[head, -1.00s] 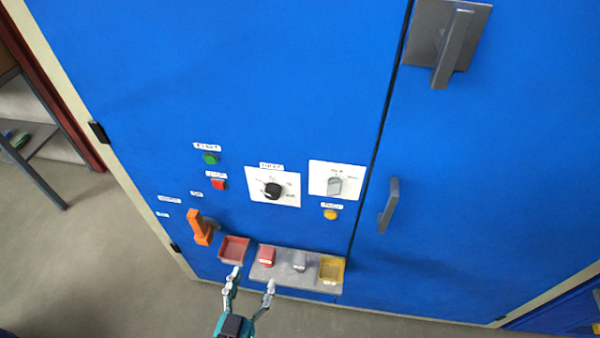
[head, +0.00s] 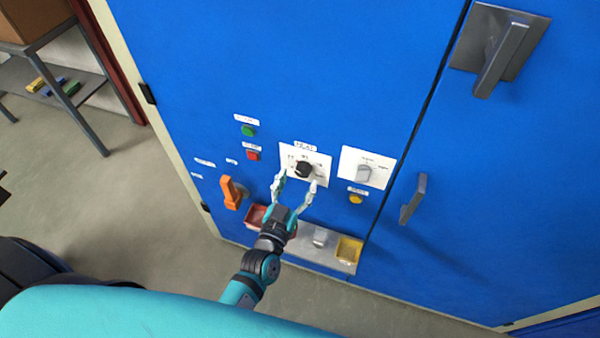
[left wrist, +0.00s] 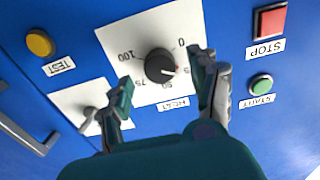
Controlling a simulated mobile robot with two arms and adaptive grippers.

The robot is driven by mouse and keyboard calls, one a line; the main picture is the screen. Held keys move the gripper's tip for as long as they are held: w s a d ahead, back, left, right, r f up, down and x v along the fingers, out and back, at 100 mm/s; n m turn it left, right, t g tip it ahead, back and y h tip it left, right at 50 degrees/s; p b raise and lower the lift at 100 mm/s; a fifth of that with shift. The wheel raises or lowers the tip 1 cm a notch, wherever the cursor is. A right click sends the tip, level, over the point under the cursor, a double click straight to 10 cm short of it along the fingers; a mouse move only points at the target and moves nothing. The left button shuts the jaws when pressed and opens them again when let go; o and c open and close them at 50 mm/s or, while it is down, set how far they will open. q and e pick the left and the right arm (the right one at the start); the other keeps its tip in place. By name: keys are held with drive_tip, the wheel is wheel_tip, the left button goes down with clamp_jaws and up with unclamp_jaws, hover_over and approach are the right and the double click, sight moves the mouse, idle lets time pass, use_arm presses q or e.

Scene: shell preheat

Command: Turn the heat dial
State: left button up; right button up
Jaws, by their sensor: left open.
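The heat dial (head: 303,169) is a round black knob on a white scale plate on the blue cabinet. In the left wrist view the dial (left wrist: 160,65) shows a small red mark toward the 25 side of its 0 to 100 scale. My left gripper (head: 296,183) is open just in front of the dial. In the left wrist view its fingers (left wrist: 165,78) stand apart, on either side of the knob's lower part; contact is not visible. My right gripper is not in view.
Close by are the green START button (head: 248,130), red STOP button (head: 253,155), grey selector (head: 364,174) and yellow TEST button (head: 355,198). An orange handle (head: 230,192) sticks out lower left. A yellow bin (head: 349,249) and other holders lie below. Door handles (head: 413,198) project right.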

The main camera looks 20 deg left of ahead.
use_arm(q)
drive_tip(key=shift+w+d, duration=0.1)
drive_tip(key=shift+w, duration=1.2)
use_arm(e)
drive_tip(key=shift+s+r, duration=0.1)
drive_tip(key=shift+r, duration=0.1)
use_arm(q)
drive_tip(key=shift+c, duration=0.5)
drive_tip(key=c, duration=1)
drive_tip(key=shift+c, duration=0.2)
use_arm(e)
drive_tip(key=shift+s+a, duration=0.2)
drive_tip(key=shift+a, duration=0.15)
